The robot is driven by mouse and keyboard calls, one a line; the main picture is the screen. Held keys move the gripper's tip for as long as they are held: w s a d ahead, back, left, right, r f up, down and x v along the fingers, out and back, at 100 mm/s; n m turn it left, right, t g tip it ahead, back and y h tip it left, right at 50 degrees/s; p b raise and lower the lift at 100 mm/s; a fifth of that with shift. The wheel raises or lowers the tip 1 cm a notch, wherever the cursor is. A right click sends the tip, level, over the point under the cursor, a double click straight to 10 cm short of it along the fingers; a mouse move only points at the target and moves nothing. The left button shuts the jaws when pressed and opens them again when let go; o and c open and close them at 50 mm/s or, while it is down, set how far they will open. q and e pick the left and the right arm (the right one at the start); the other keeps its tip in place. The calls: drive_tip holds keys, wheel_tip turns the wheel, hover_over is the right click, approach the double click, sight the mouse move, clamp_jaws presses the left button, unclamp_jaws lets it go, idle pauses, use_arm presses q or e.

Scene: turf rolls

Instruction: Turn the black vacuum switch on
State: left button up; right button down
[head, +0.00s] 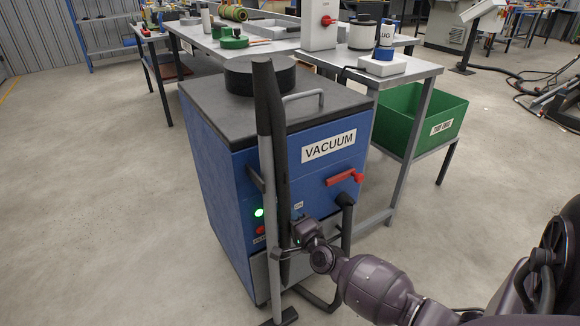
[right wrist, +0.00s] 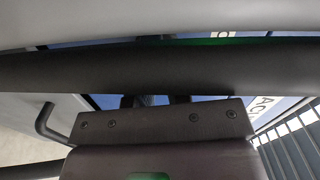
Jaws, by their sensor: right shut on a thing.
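The blue vacuum cabinet (head: 225,185) stands in the middle of the head view, with a VACUUM label and a red handle (head: 341,179) on its front. A green lamp (head: 259,212) glows low on the front, above a red button (head: 261,230). My right gripper (head: 302,231) is at the front, just below a small label and beside the upright black tube (head: 270,130). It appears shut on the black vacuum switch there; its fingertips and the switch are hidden. In the right wrist view the black tube (right wrist: 60,70) crosses the fingers. My left gripper is not in view.
A grey pole (head: 268,185) stands along the black tube, close to my gripper. A black hose (head: 345,225) hangs just right of it. A workbench (head: 415,68) and a green bin (head: 400,122) stand behind right. The floor at left is clear.

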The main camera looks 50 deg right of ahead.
drive_tip(key=shift+f+m, duration=0.2)
drive_tip(key=shift+m, duration=0.4)
drive_tip(key=c, duration=1.1)
unclamp_jaws()
drive_tip(key=shift+s+r, duration=0.1)
use_arm(q)
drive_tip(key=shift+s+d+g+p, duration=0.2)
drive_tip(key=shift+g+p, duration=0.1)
drive_tip(key=shift+p, duration=0.5)
use_arm(e)
drive_tip(key=v, duration=1)
drive_tip(key=shift+s, duration=0.35)
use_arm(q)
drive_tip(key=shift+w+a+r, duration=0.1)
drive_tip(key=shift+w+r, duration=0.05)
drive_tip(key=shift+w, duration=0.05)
